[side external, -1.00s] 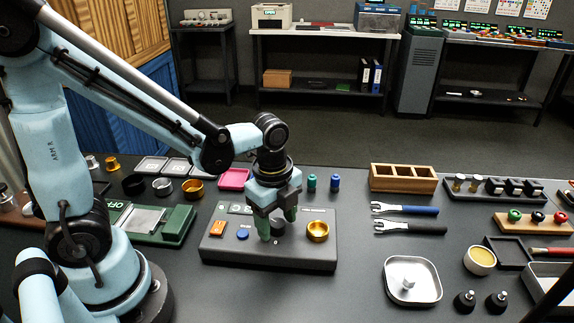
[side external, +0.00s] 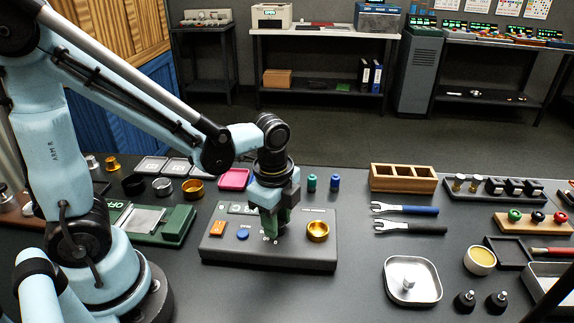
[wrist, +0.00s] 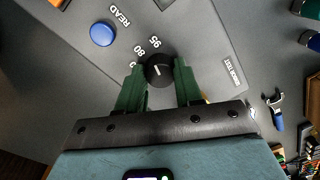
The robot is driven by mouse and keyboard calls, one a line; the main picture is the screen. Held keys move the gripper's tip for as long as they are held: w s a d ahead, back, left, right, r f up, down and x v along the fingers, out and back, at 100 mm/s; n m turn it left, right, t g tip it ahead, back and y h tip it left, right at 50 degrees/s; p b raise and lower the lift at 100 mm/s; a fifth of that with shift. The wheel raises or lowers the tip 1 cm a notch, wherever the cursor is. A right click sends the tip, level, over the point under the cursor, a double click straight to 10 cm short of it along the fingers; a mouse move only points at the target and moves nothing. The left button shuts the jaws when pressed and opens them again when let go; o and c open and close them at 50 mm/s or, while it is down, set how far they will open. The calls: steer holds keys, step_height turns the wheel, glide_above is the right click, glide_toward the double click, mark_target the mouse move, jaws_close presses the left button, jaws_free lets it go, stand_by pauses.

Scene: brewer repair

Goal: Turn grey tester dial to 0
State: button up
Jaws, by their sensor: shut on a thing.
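The grey tester (side external: 290,262) is a low box on the dark bench, with an orange part, a blue button (wrist: 103,34) and a brass cup (side external: 317,231) on top. Its dark round dial (wrist: 159,70) has a white pointer line and sits beside printed numbers; 95 and 80 are readable, a third is partly cut by a finger. My gripper (wrist: 158,77) has its green fingers shut on the dial, one on each side. In the side external view my gripper (side external: 273,228) stands over the tester's middle and mostly hides the dial.
A green device (side external: 176,225) stands left of the tester. Two wrenches (side external: 410,227) and a wooden rack (side external: 403,178) lie to the right. Two small bottles (side external: 323,183) stand behind. The bench directly in front of the tester is clear.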

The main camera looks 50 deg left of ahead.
steer(key=n, duration=0.5)
steer(key=shift+n, duration=0.3)
steer(key=n, duration=1)
steer(key=shift+w+n+g, duration=0.1)
steer(key=shift+n+g, duration=0.3)
steer(key=n, duration=0.4)
steer(key=shift+n, duration=0.4)
steer(key=o, duration=1)
steer(key=shift+o, duration=0.2)
